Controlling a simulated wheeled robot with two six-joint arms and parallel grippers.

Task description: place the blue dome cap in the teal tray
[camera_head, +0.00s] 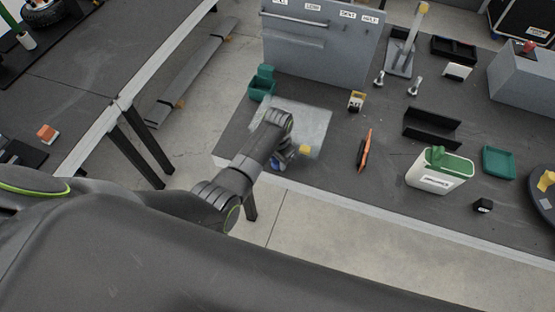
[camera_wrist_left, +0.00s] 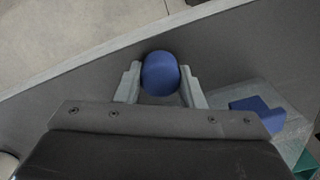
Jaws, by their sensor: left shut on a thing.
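The blue dome cap (camera_wrist_left: 160,78) is between the two fingers of my left gripper (camera_wrist_left: 160,86) in the left wrist view, with a finger against each side. In the head view my left gripper (camera_head: 282,158) is at the table's near left edge, partly hidden by its own wrist. Only small bits of blue show there. The teal tray (camera_head: 498,162) lies on the right part of the table, far to the right of the gripper, beyond the white bin. My right gripper is not in view.
A white bin with green contents (camera_head: 438,172), a dark channel (camera_head: 432,130) and an orange-black tool (camera_head: 364,150) stand between gripper and tray. A grey panel (camera_head: 320,45) stands behind.

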